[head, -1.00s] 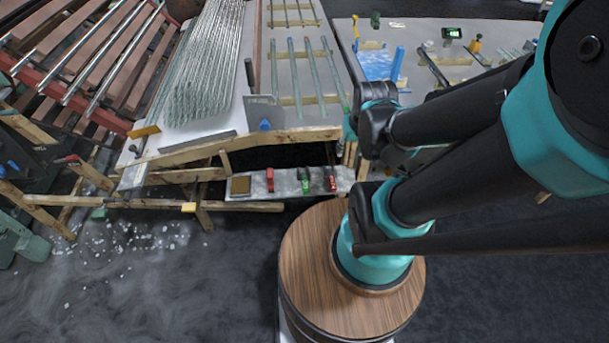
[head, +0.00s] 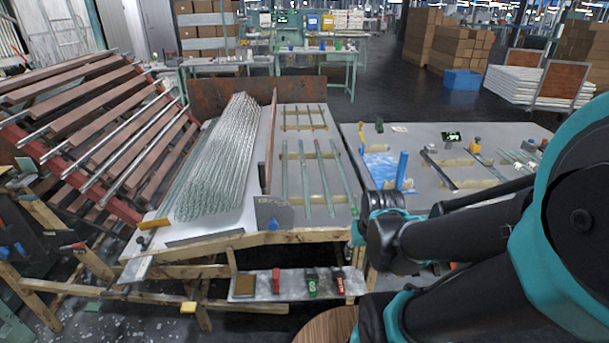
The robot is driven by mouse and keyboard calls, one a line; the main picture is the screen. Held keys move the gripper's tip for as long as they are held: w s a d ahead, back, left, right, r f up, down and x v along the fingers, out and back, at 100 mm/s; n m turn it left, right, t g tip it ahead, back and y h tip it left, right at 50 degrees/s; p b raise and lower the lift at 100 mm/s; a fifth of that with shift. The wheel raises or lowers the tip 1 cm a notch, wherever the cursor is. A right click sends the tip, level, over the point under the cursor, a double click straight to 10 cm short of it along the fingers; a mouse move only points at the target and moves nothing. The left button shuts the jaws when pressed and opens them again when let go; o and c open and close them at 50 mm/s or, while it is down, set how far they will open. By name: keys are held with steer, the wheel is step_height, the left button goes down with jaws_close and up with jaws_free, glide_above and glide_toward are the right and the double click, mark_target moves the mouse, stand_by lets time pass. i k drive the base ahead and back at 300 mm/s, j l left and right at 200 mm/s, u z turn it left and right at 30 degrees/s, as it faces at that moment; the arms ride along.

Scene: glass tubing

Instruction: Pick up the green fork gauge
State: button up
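A small green piece with a dark top, which looks like the green fork gauge (head: 312,286), sits on the narrow grey shelf (head: 244,296) along the front of the left bench. A red-and-black piece (head: 338,281) stands just right of it, and a red piece (head: 276,281) lies to its left. They are too small to make out prongs. My arm comes in from the right, its black and teal joints right of the shelf. I cannot make out my gripper's fingers. The green piece is uncovered and apart from my arm.
A brown block (head: 244,284) lies at the shelf's left end. Above stands the bench with a bundle of glass tubes (head: 218,160) and tubes on wooden rests. The right bench (head: 400,138) carries a blue stand (head: 402,170) and small tools. A sloped rack (head: 90,130) stands left.

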mark_target(311, 278)
steer(key=k+j, duration=0.15)
steer(key=k, duration=0.35)
steer(key=k+j, duration=0.1)
steer(key=k, duration=0.45)
steer(key=k+j, duration=0.15)
steer(key=k, duration=0.35)
